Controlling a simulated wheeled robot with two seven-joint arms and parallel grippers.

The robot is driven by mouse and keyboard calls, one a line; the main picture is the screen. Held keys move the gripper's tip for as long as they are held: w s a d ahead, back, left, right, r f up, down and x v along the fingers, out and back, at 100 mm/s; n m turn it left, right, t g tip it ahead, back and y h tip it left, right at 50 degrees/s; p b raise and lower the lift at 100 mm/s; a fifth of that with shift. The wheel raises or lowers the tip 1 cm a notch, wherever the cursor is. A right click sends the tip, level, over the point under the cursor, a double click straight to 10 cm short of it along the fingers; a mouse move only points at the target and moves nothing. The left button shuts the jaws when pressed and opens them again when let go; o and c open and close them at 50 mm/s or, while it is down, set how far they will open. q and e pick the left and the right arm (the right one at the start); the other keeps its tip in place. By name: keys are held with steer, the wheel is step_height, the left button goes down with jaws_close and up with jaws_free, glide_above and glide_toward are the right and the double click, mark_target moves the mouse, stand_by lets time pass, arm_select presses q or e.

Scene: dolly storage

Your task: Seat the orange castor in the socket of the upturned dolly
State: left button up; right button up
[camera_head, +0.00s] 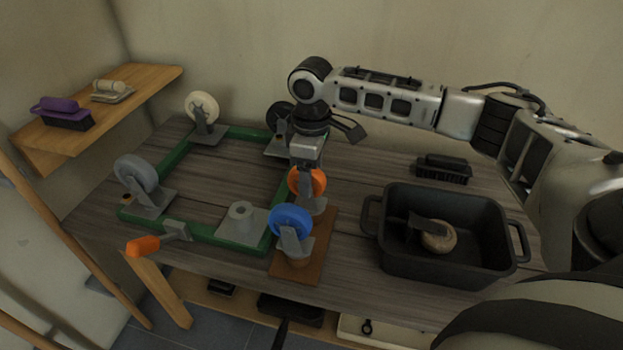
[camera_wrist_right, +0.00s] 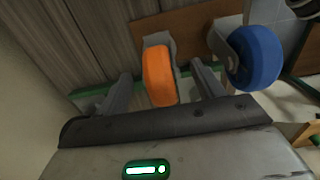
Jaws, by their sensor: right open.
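The orange castor (camera_head: 308,180) stands at the rear of a brown wooden board, right of the dolly, its grey fork partly hidden by my gripper. My right gripper (camera_head: 307,188) points down over it. In the right wrist view its open fingers (camera_wrist_right: 162,84) lie on either side of the orange wheel (camera_wrist_right: 160,76), with gaps visible. The upturned dolly (camera_head: 190,238) is a green frame on the table. Its front right corner has a grey plate with a raised round socket (camera_head: 240,214), which looks empty. Grey, white and black castors are at the other corners. My left gripper is not in view.
A blue castor (camera_head: 290,222) stands on the board (camera_head: 296,268) close in front of the orange one. A black bin (camera_head: 445,264) holding a brown-wheeled castor is to the right. A black brush (camera_head: 443,170) lies behind the bin.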

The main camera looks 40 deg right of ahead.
steer(key=shift+f, duration=0.95)
steer(key=c, duration=1.3)
steer(key=shift+o, duration=1.2)
steer(key=shift+c, duration=1)
steer(key=shift+r, duration=0.2)
